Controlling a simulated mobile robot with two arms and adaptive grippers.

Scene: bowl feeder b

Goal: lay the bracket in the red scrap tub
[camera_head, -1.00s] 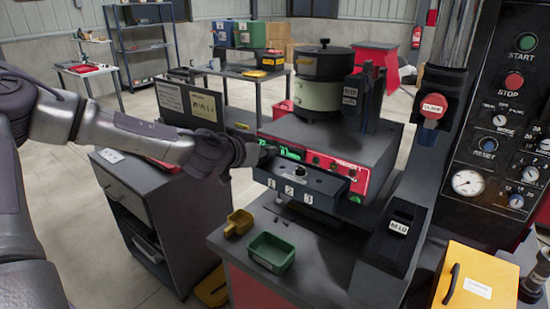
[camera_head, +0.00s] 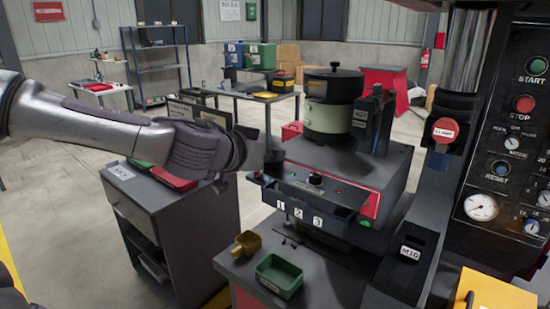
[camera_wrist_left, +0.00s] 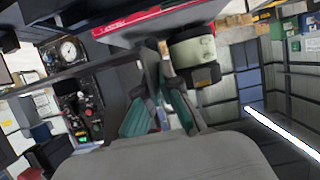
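My left gripper (camera_head: 268,160) is in the air at the front left corner of the bowl feeder's base, above and behind the numbered front panel. In the left wrist view its two fingers (camera_wrist_left: 163,100) with teal pads stand apart, and no part shows clearly between them. I cannot make out the bracket in either view. A red box (camera_head: 291,130), possibly the scrap tub, shows partly behind the feeder's left side; its inside is hidden. My right gripper is not in view.
The feeder bowl (camera_head: 328,115) stands behind the panel marked 1, 2, 3 (camera_head: 298,213). A green bin (camera_head: 279,276), a yellow scoop (camera_head: 246,243) and small dark parts (camera_head: 287,242) lie in front. A grey cabinet (camera_head: 175,232) stands left; the control panel (camera_head: 500,150) is right.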

